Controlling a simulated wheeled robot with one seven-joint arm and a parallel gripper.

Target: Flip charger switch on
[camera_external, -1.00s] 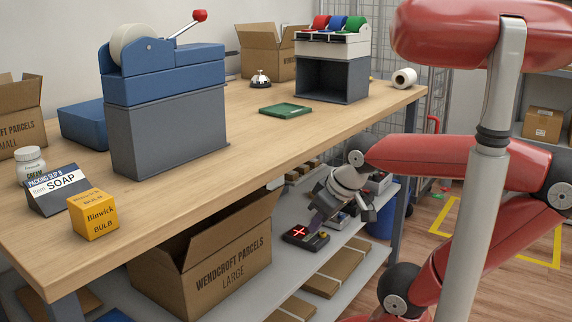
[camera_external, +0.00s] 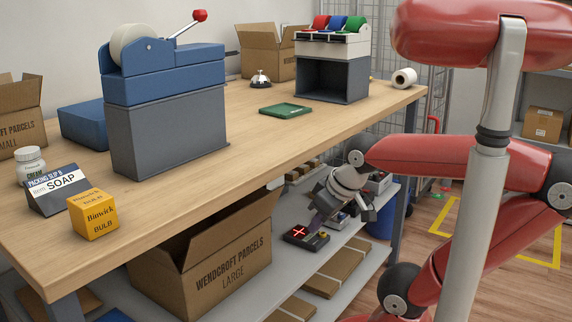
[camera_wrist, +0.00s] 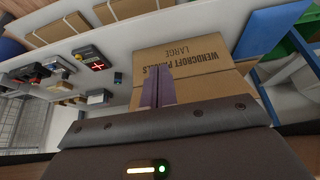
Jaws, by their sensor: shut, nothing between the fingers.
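A dark box-shaped device (camera_external: 306,237) with a lit red X on its face sits on the lower shelf under the counter. It also shows at the upper left of the wrist view (camera_wrist: 92,57). I cannot tell whether it is the charger, and no switch position is readable. My gripper (camera_external: 317,218) is shut and empty, tilted downward just above and behind this device in the external view. In the wrist view my gripper's fingers (camera_wrist: 158,75) are together, in front of a large carton, with the device to their left. Whether the fingertips touch anything is unclear.
The open WENDCROFT PARCELS carton (camera_external: 225,262) stands left of the device on the shelf (camera_external: 345,262). Flat brown parcels (camera_external: 338,268) lie to its right. Other small devices (camera_external: 378,182) stand behind my gripper. The counter top (camera_external: 250,130) is close above.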

